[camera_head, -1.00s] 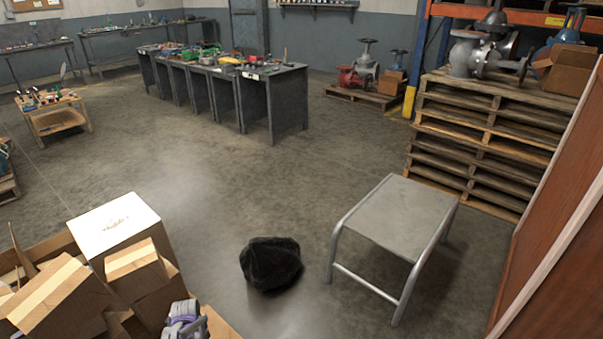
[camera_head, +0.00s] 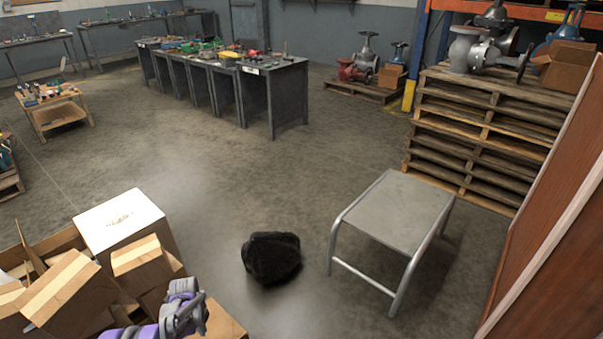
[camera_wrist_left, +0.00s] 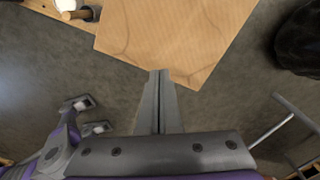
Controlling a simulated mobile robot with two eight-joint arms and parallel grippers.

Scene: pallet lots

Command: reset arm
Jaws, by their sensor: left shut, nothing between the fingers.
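My left arm comes in at the bottom left of the head view, with grey and purple links and the left gripper (camera_head: 190,316) low beside the cardboard boxes. In the left wrist view the fingers of the left gripper (camera_wrist_left: 160,76) lie together, shut and empty. They point over a brown cardboard panel (camera_wrist_left: 175,35), and I see no object held. My right gripper does not show in the head view.
Cardboard boxes (camera_head: 62,290) and a white-topped box (camera_head: 120,220) crowd the lower left. A black bag (camera_head: 271,258) lies on the floor, left of a grey metal stool (camera_head: 395,212). Stacked pallets (camera_head: 480,135) and a reddish-brown panel (camera_head: 550,225) stand right. The middle floor is open.

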